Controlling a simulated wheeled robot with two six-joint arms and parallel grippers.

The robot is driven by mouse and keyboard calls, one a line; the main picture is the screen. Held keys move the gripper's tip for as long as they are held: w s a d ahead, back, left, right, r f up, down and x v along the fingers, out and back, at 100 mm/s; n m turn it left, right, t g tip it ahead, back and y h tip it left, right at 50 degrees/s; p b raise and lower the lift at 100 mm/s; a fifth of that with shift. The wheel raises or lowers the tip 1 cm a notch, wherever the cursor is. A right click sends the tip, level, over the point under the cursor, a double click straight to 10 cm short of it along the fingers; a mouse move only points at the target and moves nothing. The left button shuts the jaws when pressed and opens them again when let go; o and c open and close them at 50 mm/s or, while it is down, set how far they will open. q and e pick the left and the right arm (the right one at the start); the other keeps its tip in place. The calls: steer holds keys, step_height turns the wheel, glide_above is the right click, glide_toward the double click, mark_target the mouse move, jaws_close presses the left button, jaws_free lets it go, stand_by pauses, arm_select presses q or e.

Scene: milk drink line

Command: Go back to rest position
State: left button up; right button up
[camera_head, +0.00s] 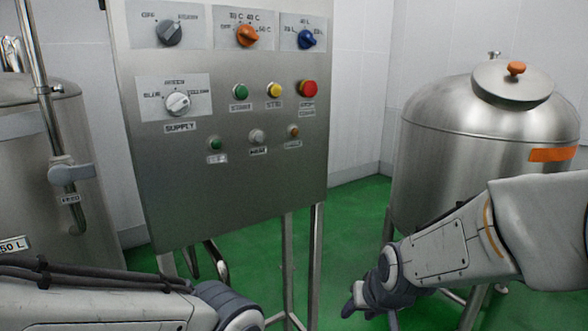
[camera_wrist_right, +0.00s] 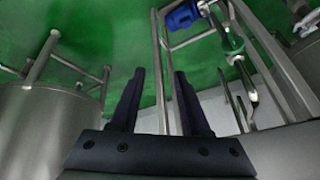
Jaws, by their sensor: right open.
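My right gripper (camera_head: 352,300) is at the lower right of the head view, low over the green floor, between the control panel's legs and the right tank. In the right wrist view its two dark fingers (camera_wrist_right: 158,73) stand apart with nothing between them. My left arm comes in along the bottom left of the head view. Its wrist shows at the bottom edge, and its fingers are out of the picture.
A steel control panel (camera_head: 225,185) with knobs and buttons stands on legs ahead. A lidded steel tank (camera_head: 455,150) is at right, another tank (camera_head: 30,175) with a pipe at left. A blue part (camera_wrist_right: 184,15) and metal frame show in the wrist view. Green floor (camera_head: 350,220) lies between.

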steer(key=s+d+f+g+h, duration=0.1)
steer(key=s+d+f+g, duration=0.2)
steer(key=s+d+f, duration=0.4)
steer(key=s+a+r+n+g, duration=0.1)
steer(key=s+a+r+n, duration=0.3)
steer(key=s+a, duration=0.3)
steer(key=s+a+r+n+g+p, duration=0.1)
steer(key=s+a+r+n, duration=0.2)
steer(key=s+a, duration=0.4)
steer(key=shift+s+a+r+n+y, duration=0.35)
steer(key=shift+a+r, duration=0.25)
steer(key=shift+r, duration=0.3)
steer(key=shift+o, duration=0.3)
steer(key=shift+w, duration=0.1)
